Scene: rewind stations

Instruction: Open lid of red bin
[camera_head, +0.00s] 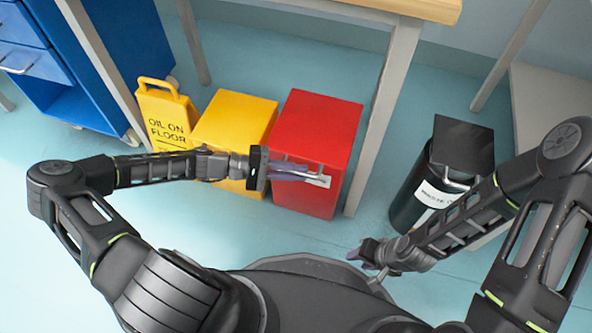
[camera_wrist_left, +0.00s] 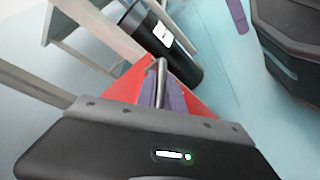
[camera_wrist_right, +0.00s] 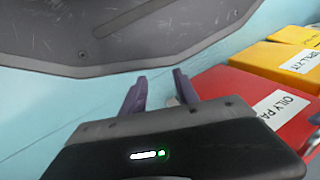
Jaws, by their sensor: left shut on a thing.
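The red bin (camera_head: 318,131) stands on the floor under the workbench, and its flat lid appears closed. It also shows in the left wrist view (camera_wrist_left: 122,91), and in the right wrist view (camera_wrist_right: 245,92) with a white label reading "OILY PA". My left gripper (camera_head: 300,173) is at the bin's front, shut on its silver handle (camera_wrist_left: 160,82), which lies between the purple fingers. The fingers and wrist hide part of the bin's front. My right gripper (camera_wrist_right: 160,85) is open and empty, low near my base and apart from the bin.
A yellow bin (camera_head: 237,117) stands left of the red bin, beside a yellow "OIL ON FLOOR" sign (camera_head: 166,118). A black bin (camera_head: 440,165) stands to the right. A bench leg (camera_head: 383,112) rises close to the red bin's right side. Floor in front is clear.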

